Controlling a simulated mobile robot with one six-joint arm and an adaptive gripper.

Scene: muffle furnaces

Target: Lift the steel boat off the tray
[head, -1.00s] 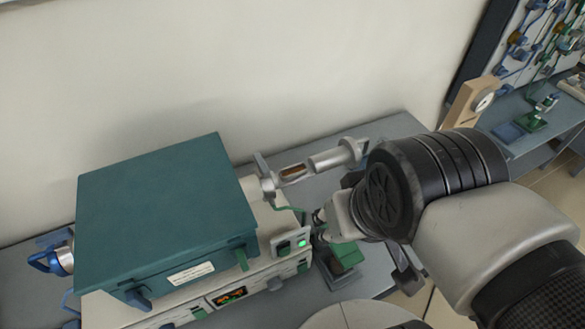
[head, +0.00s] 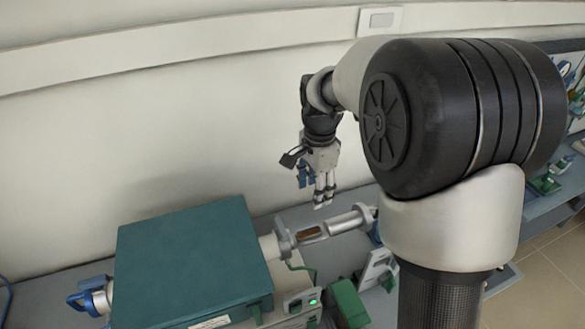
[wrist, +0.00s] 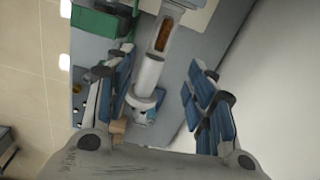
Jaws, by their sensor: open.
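The steel boat (head: 312,234) appears as a small, narrow piece with brown contents in the metal trough between the furnace and a silver cylinder. In the wrist view it shows at the top centre (wrist: 164,34). The tray (head: 298,238) seems to be that trough; its edge against the boat is too small to tell. My gripper (head: 323,197) points down, open and empty, above and slightly behind the trough, apart from it. In the wrist view its blue-padded fingers (wrist: 160,85) stand wide on both sides of the silver cylinder.
The silver cylinder (head: 348,222) continues right from the trough. The teal furnace (head: 190,262) stands left, with a green-lit switch (head: 312,299) in front. A green block (head: 349,303) lies front right. The wall (head: 170,140) is close behind; the air above the trough is clear.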

